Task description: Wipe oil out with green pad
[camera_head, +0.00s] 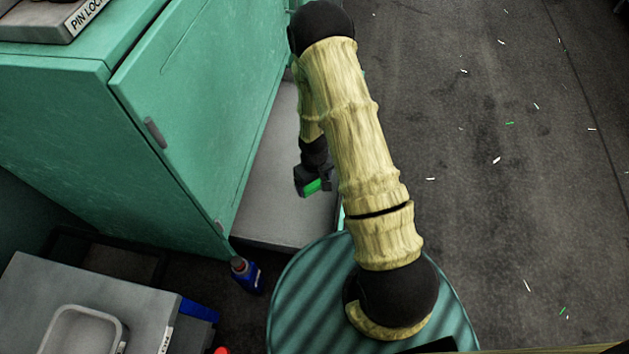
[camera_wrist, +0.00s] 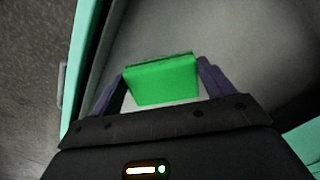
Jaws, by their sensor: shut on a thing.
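My gripper (camera_head: 313,183) is shut on the green pad (camera_head: 312,187). In the wrist view the green pad (camera_wrist: 163,80) sits between the two dark fingers of my gripper (camera_wrist: 162,88), its broad face towards the camera. In the head view my gripper hangs over a pale grey surface (camera_head: 288,215) beside the green cabinet; I cannot tell whether the pad touches it. No oil can be made out on this surface in either view.
A green cabinet (camera_head: 195,110) with a grey door handle stands at left. A grey unit with a white tray (camera_head: 82,331) is at lower left. The floor (camera_head: 500,150) at right has scattered white and green bits.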

